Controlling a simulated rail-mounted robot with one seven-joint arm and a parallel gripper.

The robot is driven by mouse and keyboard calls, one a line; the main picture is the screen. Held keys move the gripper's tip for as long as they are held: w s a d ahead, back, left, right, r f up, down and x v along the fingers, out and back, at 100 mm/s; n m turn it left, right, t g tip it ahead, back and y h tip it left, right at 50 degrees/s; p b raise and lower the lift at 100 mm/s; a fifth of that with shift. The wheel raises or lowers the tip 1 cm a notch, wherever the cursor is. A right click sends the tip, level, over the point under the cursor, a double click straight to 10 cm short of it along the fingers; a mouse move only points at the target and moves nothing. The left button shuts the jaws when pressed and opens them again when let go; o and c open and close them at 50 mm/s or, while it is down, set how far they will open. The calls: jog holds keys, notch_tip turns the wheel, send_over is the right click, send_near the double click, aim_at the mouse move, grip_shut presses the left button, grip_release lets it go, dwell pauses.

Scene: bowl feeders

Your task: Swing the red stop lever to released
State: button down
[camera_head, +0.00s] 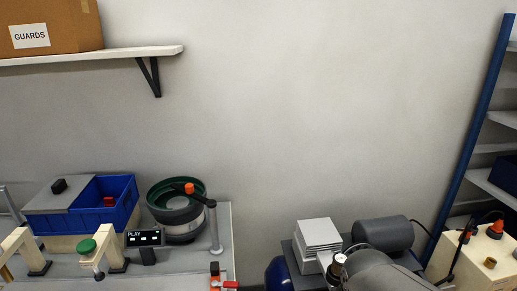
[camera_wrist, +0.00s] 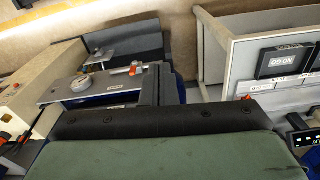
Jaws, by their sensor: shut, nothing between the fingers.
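A small red lever (camera_head: 231,284) sticks out to the right from an orange and black fitting (camera_head: 215,281) at the front right of the left bench, cut by the lower picture edge. Its exact position is too small to tell. In the wrist view a red-tipped handle (camera_wrist: 135,68) sits on a grey plate; I cannot tell whether it is the same lever. My gripper's fingers show in neither view. A wide green surface with a dark strip fills the bottom of the wrist view.
The left bench (camera_head: 224,224) carries a blue bin (camera_head: 122,212), a green and grey bowl feeder (camera_head: 176,207), a post with an orange cap (camera_head: 190,188) and a PLAY display (camera_head: 145,238). A shelf (camera_head: 120,54) with a GUARDS box (camera_head: 50,28) hangs above.

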aim_at(225, 284)
jog(key=w+a+f+t+b, duration=0.2)
jog(key=w+a+f+b, duration=0.45)
jog(key=a, duration=0.55)
jog(key=w+a+f+t+b, duration=0.2)
jog(key=w+a+f+b, duration=0.1)
jog(key=w+a+b, duration=0.65)
jog(key=shift+m, duration=0.3)
jog(key=w+f, duration=0.1)
jog(key=f, duration=0.1)
jog(key=w+a+f+p, duration=0.1)
jog(key=f, duration=0.2)
jog(key=w+a+f, duration=0.1)
jog(key=w+f, duration=0.1)
jog(key=f, duration=0.1)
jog(key=shift+a+f+p, duration=0.15)
jog(key=shift+a+p, duration=0.1)
jog(key=shift+p, duration=0.05)
jog(key=w+p, duration=0.1)
jog(key=w, duration=0.2)
jog(key=shift+w+f, duration=0.15)
jog(key=shift+w, duration=0.5)
jog(key=shift+f, duration=0.1)
